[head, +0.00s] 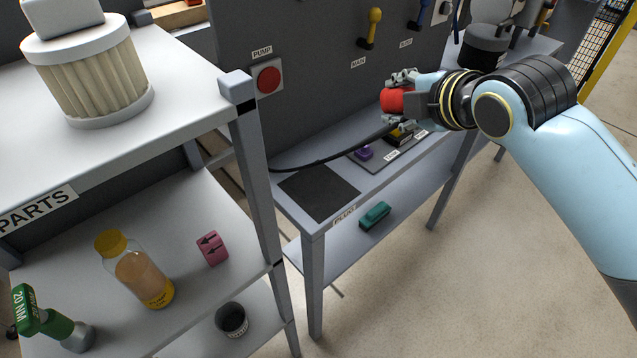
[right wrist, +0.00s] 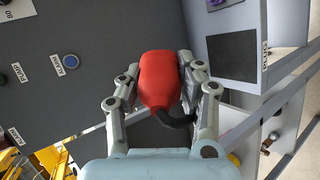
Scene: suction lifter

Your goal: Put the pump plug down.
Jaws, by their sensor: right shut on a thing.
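My right gripper (head: 399,99) is shut on the red pump plug (head: 390,101) and holds it above the grey bench, right of the dark square pad (head: 318,193). A label reading PLUG lies at the pad's front edge. In the right wrist view the red plug (right wrist: 158,78) sits between both fingers (right wrist: 157,85), with a black cable bending from its near end. That view also shows the bare pad (right wrist: 231,56) to the right of the plug. In the head view the black cable (head: 330,158) runs left over the bench. My left gripper is not in view.
A purple part (head: 363,153) sits on a labelled plate right of the pad. A green block (head: 375,215) is on the shelf below. The parts rack (head: 190,75) at left holds a filter (head: 90,75) and a bottle (head: 138,275). A red button (head: 268,79) is on the panel.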

